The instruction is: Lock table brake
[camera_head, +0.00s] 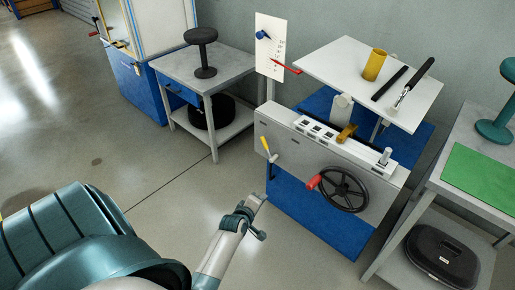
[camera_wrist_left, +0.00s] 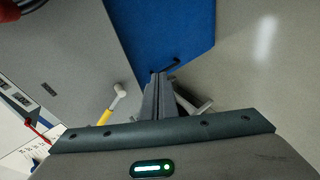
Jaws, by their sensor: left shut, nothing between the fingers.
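The testing table (camera_head: 318,139) has a grey upper body on a blue base (camera_head: 310,208). A lever with a yellow handle (camera_head: 265,145) is on the left of its front face, and it also shows in the left wrist view (camera_wrist_left: 105,116). A small black hook-like part (camera_head: 271,172) sits below the lever, near the top of the blue base. My left gripper (camera_head: 260,199) is shut and empty, just left of the blue base and below the lever. In the left wrist view its fingertips (camera_wrist_left: 158,76) overlap the blue panel, close to the black part (camera_wrist_left: 178,63); contact cannot be told.
A black handwheel (camera_head: 344,189) with a red grip is on the front face. A white tilted board (camera_head: 340,62) above carries a yellow cylinder (camera_head: 375,65) and dark tools. Side tables stand left (camera_head: 228,71) and right (camera_head: 445,187). The floor in front is free.

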